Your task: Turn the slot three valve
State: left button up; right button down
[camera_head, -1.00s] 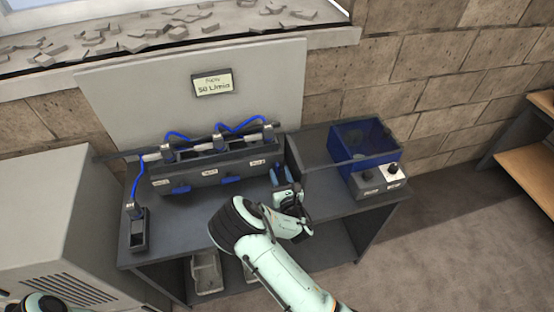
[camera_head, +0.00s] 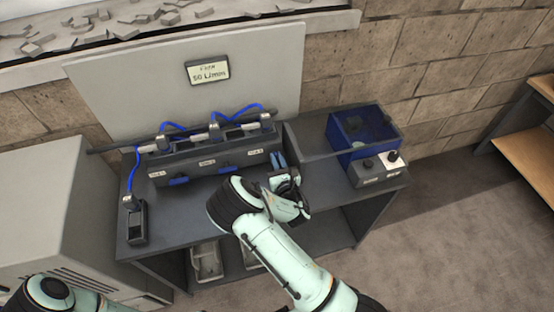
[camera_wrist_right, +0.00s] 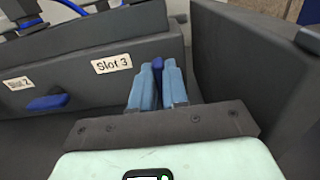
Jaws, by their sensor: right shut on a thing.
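The slot three valve is a blue handle (camera_wrist_right: 157,64) on the front of the dark manifold box, right of the "Slot 3" label (camera_wrist_right: 111,64) in the right wrist view. My right gripper (camera_wrist_right: 157,82) is shut on this handle, one light-blue finger on each side. The handle points outward between the fingers and its base is partly hidden. In the head view my right gripper (camera_head: 280,160) is at the right end of the manifold (camera_head: 215,164). My left arm shows at the lower left of the head view, but its gripper is out of view.
The slot two handle (camera_wrist_right: 47,102) lies sideways left of slot three. A dark side panel (camera_wrist_right: 240,60) stands close right of my right gripper. A blue bin (camera_head: 366,133) and a control box (camera_head: 379,168) are farther right. A display (camera_head: 207,70) hangs on the back panel.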

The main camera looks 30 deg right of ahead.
jog(key=m+b, duration=0.5)
jog(key=shift+s+d+f+m, duration=0.1)
jog(key=shift+d+f+m, duration=0.05)
jog(key=shift+d+m, duration=0.2)
jog(key=shift+d+m+b, duration=0.15)
jog(key=shift+m+b, duration=0.35)
jog(key=shift+m, duration=0.35)
jog(key=m, duration=0.1)
jog(key=m+b, duration=0.1)
jog(key=shift+d+f+m+b, duration=0.15)
jog(key=shift+m+b, duration=0.15)
jog(key=m+b, duration=0.1)
jog(key=m, duration=0.1)
jog(key=m+b, duration=0.1)
jog(key=shift+d+f+m, duration=0.15)
jog(key=shift+f+m, duration=0.05)
jog(key=shift+m, duration=0.2)
jog(key=m+b, duration=0.2)
jog(key=m, duration=0.1)
jog(key=shift+f, duration=0.2)
pick_arm(q)
jog(key=s+f, duration=0.7)
jog(key=f, duration=0.7)
jog(key=shift+s+g, duration=0.15)
jog(key=shift+g, duration=0.25)
pick_arm(e)
jog(key=shift+m, duration=0.5)
